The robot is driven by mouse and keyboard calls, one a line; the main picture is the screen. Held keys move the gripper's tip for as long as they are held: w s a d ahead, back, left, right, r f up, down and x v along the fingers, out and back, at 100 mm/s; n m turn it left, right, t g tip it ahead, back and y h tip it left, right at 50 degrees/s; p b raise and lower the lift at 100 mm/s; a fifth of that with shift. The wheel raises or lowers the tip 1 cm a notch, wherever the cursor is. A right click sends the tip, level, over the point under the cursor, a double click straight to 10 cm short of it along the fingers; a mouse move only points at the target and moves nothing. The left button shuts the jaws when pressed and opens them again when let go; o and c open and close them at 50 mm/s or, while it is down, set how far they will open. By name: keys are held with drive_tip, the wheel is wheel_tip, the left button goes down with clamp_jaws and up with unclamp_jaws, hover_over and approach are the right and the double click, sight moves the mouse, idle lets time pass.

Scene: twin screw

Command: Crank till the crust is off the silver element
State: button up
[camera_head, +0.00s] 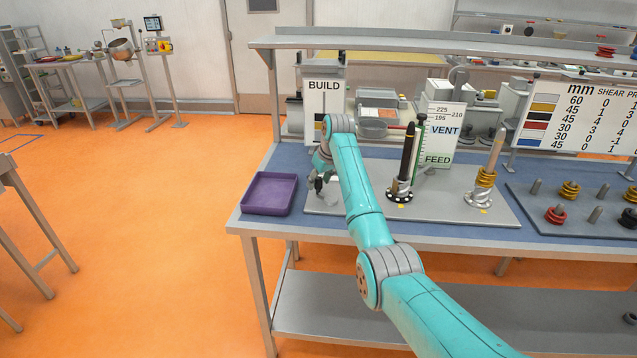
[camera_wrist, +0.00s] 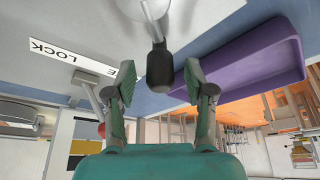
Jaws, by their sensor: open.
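My gripper (camera_head: 318,183) is low over the left part of the grey baseplate, beside the purple tray. In the wrist view my gripper (camera_wrist: 160,82) is open, with one finger on each side of a dark handle knob (camera_wrist: 159,64). The knob sits on a short metal stem under a pale round part (camera_wrist: 154,8); I cannot tell whether the fingers touch it. A black shaft (camera_head: 408,150) stands upright with a silver element (camera_head: 401,187) low on it, above a black-and-white dial. Any crust on it is too small to make out. A second, pale shaft (camera_head: 497,148) carries gold elements (camera_head: 486,178).
A purple tray (camera_head: 247,194) lies at the bench's left end. Signs and a VENT/FEED gauge (camera_head: 443,135) stand behind the shafts. A dark rack (camera_head: 530,200) with coloured rings is at right. A LOCK label (camera_wrist: 72,61) lies near the knob.

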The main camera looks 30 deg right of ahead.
drive_tip(key=shift+w+f, duration=0.2)
drive_tip(key=shift+f, duration=0.3)
clamp_jaws()
